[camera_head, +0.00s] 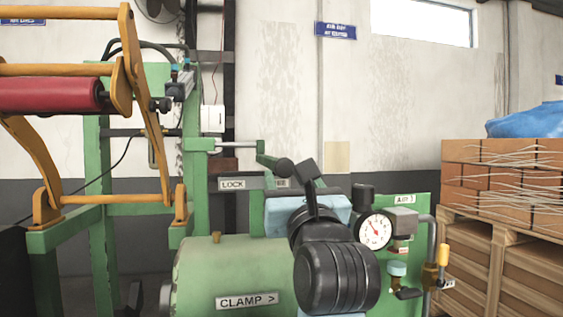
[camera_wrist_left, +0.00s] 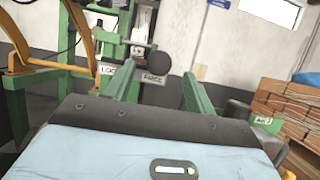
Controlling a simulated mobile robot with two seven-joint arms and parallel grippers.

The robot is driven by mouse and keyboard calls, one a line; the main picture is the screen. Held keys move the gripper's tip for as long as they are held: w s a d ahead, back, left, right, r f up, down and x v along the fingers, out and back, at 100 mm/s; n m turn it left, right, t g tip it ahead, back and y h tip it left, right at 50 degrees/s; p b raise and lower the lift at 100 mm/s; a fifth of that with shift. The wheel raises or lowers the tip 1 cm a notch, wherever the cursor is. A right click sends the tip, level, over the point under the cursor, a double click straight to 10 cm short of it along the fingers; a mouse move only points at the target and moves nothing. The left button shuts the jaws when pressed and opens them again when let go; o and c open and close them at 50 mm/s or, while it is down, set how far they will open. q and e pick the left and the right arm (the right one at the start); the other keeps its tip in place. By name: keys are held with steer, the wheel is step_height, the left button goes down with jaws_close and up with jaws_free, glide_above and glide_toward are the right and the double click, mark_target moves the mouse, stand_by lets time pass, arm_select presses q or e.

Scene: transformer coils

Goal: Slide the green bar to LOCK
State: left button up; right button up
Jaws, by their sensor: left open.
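In the left wrist view, the knob (camera_wrist_left: 158,62) shows between the two green fingers of my left gripper (camera_wrist_left: 158,72), apart from both as far as I can see. The LOCK plate (camera_wrist_left: 108,70) is left of the knob and the FREE plate (camera_wrist_left: 153,79) is just below it. My left gripper (camera_head: 285,194) is open and partly hidden by my arm in the head view. My right gripper is out of view.
A green tank with a CLAMP label (camera_head: 246,301) stands low in front. A pressure gauge (camera_head: 375,231) and valves are to the right of my arm. Orange arms with a red roller (camera_head: 50,94) are at left.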

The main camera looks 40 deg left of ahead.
mark_target(284, 168)
arm_select(q)
steer(key=shift+w+a+r, duration=0.15)
steer(key=shift+a+r, duration=0.05)
steer(key=p+x, duration=0.1)
steer(key=x, duration=0.5)
steer(key=shift+w+a+r, duration=0.1)
steer(key=shift+w+a, duration=0.3)
steer(key=shift+a, duration=0.1)
steer(key=shift+c, duration=0.4)
jaws_close()
steer(key=shift+a, duration=0.1)
